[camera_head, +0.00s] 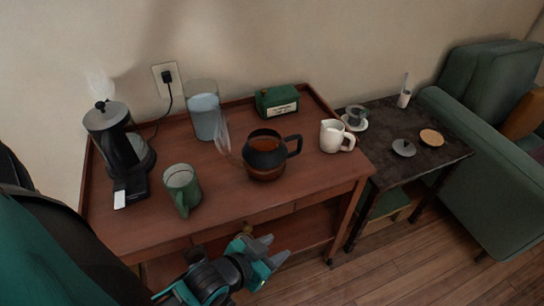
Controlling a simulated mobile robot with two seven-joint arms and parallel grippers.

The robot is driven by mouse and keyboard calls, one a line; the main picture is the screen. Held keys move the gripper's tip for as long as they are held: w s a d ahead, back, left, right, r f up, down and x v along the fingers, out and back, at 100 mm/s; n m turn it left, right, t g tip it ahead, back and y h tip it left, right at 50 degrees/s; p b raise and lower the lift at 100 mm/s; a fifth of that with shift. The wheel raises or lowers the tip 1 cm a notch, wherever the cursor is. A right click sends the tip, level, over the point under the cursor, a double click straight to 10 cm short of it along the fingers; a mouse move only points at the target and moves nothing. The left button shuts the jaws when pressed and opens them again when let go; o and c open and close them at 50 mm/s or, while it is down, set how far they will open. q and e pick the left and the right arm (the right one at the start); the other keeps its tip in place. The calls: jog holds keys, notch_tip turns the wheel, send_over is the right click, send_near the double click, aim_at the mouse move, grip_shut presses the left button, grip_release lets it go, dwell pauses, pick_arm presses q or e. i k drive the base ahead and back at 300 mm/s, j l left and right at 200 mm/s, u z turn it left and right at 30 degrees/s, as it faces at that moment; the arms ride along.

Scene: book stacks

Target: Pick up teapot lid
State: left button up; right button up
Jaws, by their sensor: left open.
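The teapot lid, a small dark grey disc with a knob (404,147), lies on the dark side table (437,160) at the right. The teapot (265,158) stands open on the brown wooden table (232,205), with an orange-brown inside and a dark handle on its right. My left gripper (272,251) is open and empty in front of the brown table's front edge, low in the picture. It is well to the left of the lid and nearer to me. My right gripper is not in view.
A white pitcher (332,136), green mug (182,188), green box (277,101), glass jar (205,115) and steaming kettle (115,140) stand on the brown table. A round coaster (431,137), a cup (355,117) and a holder (404,99) share the side table. A green armchair (490,180) borders it.

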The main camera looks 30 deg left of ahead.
aim_at(403, 147)
jog(key=i+l+u, duration=0.1)
jog(key=i+l, duration=0.15)
jog(key=i+l+u, duration=0.1)
jog(key=i+l, duration=0.15)
jog(key=l, duration=0.15)
jog(key=i+l+u, duration=0.1)
jog(key=i+l, duration=0.15)
jog(key=i+l+u, duration=0.1)
jog(key=l, duration=0.35)
jog(key=i+l+u, duration=0.1)
jog(key=i+l, duration=0.4)
jog(key=l, duration=0.3)
jog(key=i+l+u, duration=0.15)
jog(key=l, duration=0.25)
jog(key=i+l+u, duration=0.1)
jog(key=i+l, duration=0.15)
jog(key=l, duration=0.15)
